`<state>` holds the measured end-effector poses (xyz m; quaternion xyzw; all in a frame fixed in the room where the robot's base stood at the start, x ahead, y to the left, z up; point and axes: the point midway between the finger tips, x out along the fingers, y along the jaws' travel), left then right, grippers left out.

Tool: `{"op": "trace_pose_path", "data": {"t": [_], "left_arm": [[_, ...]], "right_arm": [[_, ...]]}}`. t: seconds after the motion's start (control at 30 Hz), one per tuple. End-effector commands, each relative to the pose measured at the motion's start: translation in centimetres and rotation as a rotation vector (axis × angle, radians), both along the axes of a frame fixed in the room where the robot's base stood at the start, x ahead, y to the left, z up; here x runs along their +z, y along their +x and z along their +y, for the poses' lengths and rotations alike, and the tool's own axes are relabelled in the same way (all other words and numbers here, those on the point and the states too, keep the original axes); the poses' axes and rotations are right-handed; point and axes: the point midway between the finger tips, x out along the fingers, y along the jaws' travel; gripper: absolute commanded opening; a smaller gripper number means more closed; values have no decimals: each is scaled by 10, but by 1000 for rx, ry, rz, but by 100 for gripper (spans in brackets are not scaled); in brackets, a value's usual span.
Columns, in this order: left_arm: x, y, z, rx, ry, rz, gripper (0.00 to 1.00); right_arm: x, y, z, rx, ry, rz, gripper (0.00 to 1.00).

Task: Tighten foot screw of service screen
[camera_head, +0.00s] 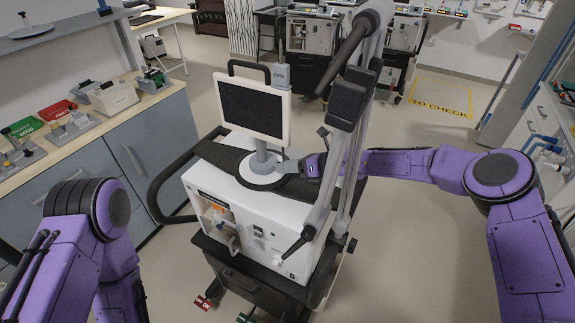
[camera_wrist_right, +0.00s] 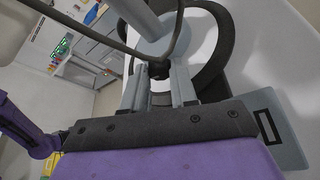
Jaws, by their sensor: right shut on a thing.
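The service screen (camera_head: 253,108) stands upright on top of the white ventilator (camera_head: 258,215), dark display facing me. Its post ends in a round grey foot (camera_head: 260,177), which also shows in the right wrist view (camera_wrist_right: 180,42). My right gripper (camera_head: 292,166) reaches in from the right at the foot's side. In the right wrist view, my gripper's two grey fingers (camera_wrist_right: 159,84) are shut on the small dark foot screw (camera_wrist_right: 158,70) at the foot's edge. In the head view the screw is hidden by the gripper. My left arm shows at lower left, its gripper out of view.
A grey jointed support arm (camera_head: 350,98) rises just right of the screen, close to my right forearm. A black rail (camera_head: 160,185) curves around the ventilator's left side. A counter (camera_head: 110,125) with trays and devices stands at left. Other ventilators stand behind; open floor lies at right.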

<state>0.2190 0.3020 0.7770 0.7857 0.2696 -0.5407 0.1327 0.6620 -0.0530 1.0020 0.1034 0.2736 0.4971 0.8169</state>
Motion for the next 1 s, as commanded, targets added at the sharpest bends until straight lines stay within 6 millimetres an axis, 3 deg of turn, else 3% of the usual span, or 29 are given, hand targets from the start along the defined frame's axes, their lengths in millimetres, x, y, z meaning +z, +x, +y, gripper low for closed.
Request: {"op": "trace_pose_path", "data": {"t": [0.7, 0.73, 0.8, 1.0], "left_arm": [[-3, 0, 0, 0, 0, 0, 53], [-3, 0, 0, 0, 0, 0, 53], [-3, 0, 0, 0, 0, 0, 53], [-3, 0, 0, 0, 0, 0, 53]], "right_arm": [[-1, 1, 0, -1, 50, 79, 0], [-1, 1, 0, -1, 50, 79, 31], [-1, 1, 0, -1, 50, 78, 53], [-1, 1, -1, -1, 49, 78, 53]]}}
